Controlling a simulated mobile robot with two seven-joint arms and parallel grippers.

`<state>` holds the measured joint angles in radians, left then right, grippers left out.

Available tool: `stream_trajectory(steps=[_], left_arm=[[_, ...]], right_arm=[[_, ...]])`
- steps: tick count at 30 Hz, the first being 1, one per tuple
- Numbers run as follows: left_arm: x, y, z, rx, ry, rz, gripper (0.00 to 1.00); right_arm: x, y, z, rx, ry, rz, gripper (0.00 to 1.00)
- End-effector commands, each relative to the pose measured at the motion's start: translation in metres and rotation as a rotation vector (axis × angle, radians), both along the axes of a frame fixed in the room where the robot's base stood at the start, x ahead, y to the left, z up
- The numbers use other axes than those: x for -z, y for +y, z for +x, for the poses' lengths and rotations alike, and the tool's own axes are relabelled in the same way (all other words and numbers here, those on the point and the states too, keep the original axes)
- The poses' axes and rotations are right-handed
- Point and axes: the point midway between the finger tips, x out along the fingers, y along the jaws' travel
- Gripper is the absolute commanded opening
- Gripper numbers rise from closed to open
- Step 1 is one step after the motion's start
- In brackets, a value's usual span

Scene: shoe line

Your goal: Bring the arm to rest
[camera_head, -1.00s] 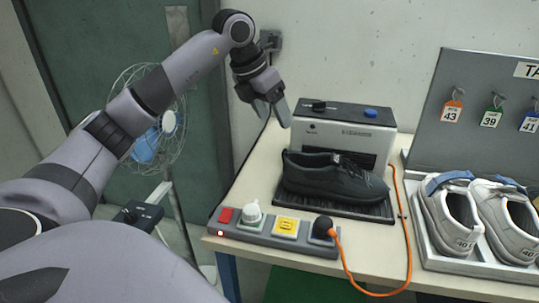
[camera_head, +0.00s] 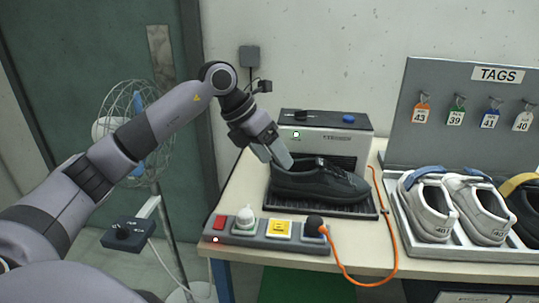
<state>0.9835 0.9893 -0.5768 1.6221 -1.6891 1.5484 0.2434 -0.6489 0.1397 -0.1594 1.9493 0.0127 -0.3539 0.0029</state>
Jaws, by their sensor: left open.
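My left gripper (camera_head: 272,152) is open and empty. It hangs over the table, just in front of the grey box-shaped machine and close above the heel of a black shoe (camera_head: 318,182). Whether the fingers touch the shoe I cannot tell. My left arm (camera_head: 135,140) comes in from the left and bends down at the wrist. The black shoe lies on the dark ribbed tray of the machine (camera_head: 318,144), which shows a lit green lamp. My right gripper is not in view.
A power strip (camera_head: 265,232) with a red switch and an orange cable (camera_head: 345,270) lies at the table's front edge. A shoe rack (camera_head: 412,232) with pale shoes stands right, below a tag board (camera_head: 393,130). A fan (camera_head: 135,120) stands left.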

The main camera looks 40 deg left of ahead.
Motion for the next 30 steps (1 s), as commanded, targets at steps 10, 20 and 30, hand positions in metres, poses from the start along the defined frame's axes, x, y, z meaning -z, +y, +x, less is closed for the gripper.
stream_trajectory(steps=[10,20,30], left_arm=[[0.0,0.0,0.0,-0.001,0.001,0.001,0.68],[0.041,-0.095,-0.011,0.127,0.024,-0.359,0.68],[0.058,-0.206,-0.045,-0.033,0.132,-1.192,0.68]], right_arm=[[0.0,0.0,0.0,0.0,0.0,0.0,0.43],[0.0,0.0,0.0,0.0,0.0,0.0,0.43],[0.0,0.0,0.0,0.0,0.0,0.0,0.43]])
